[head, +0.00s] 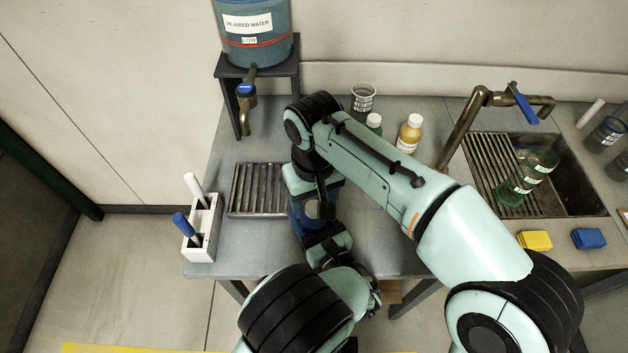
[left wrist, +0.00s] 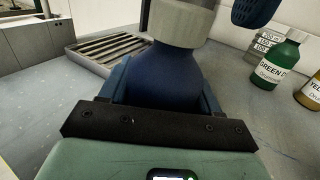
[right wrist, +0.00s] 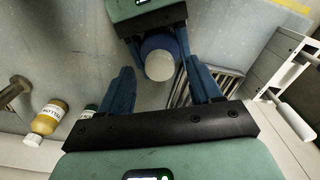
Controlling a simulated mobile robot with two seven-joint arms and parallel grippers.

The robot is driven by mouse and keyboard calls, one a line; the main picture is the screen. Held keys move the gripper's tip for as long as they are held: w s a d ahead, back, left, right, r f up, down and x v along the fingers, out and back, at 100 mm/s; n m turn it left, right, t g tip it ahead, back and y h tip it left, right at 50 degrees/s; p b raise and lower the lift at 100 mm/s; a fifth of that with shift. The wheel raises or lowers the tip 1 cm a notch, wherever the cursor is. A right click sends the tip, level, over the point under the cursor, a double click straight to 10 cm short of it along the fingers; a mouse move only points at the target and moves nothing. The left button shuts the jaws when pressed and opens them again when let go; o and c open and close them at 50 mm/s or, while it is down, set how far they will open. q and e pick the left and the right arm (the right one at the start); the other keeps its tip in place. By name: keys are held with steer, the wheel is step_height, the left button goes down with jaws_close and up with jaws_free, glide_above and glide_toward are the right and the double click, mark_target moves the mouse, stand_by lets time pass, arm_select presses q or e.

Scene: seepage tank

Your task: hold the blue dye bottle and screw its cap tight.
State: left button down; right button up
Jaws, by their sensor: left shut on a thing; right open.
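The blue dye bottle (left wrist: 165,78) stands upright in the left wrist view, with a pale grey cap (left wrist: 181,22) on its neck. My left gripper (left wrist: 165,92) is shut around the bottle's body, one finger on each side. In the right wrist view the round cap (right wrist: 160,65) shows from above, between the spread fingers of my right gripper (right wrist: 160,78). These fingers are open and appear clear of the cap. In the head view my arms hide most of the bottle. Whether the cap sits tight cannot be told.
A slatted drain tray (head: 258,190) and a white marker holder (head: 201,232) are left of the grippers. Green (head: 374,122) and yellow (head: 410,133) dye bottles and a beaker (head: 362,100) stand behind. The sink (head: 575,185) is at right.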

step_height(320, 180, up, 11)
steer(key=shift+f, duration=0.15)
arm_select(q)
steer(key=shift+c, duration=0.8)
jaws_free()
steer(key=shift+s, duration=0.1)
steer(key=v, duration=1.3)
steer(key=shift+s+d, duration=0.1)
arm_select(e)
steer(key=shift+f, duration=0.25)
steer(key=shift+d, duration=0.1)
